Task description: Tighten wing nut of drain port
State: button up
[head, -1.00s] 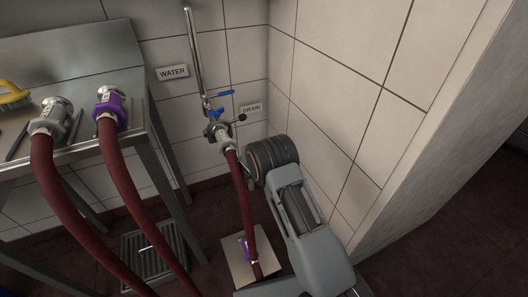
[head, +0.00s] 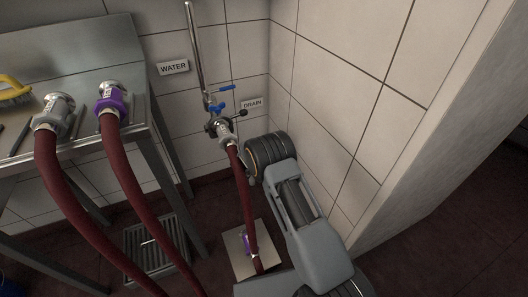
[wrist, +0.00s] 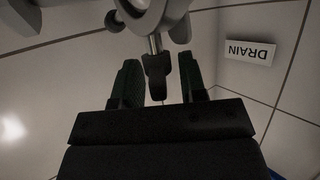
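The drain port (head: 221,128) is on the pipe by the wall, with a clamp around it and a dark red hose running down from it. In the wrist view the grey clamp (wrist: 172,14) is at the top edge, partly cut off. Its bolt carries a dark wing nut (wrist: 157,78) pointing toward my gripper. My gripper (wrist: 160,78) is open, one finger on each side of the wing nut, with visible gaps on both sides. In the head view my wrist hides the fingers and the wing nut.
The DRAIN sign (head: 252,103) is on the wall beside the port, and the WATER sign (head: 173,67) is further left. The right wall (head: 330,90) is close to my arm. A steel table (head: 75,40) with hoses stands left.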

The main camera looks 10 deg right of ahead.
jog(key=shift+r, duration=0.2)
jog(key=shift+s+a+r, duration=0.2)
jog(key=p+v, duration=0.4)
jog(key=v, duration=0.9)
jog(key=shift+f, duration=0.2)
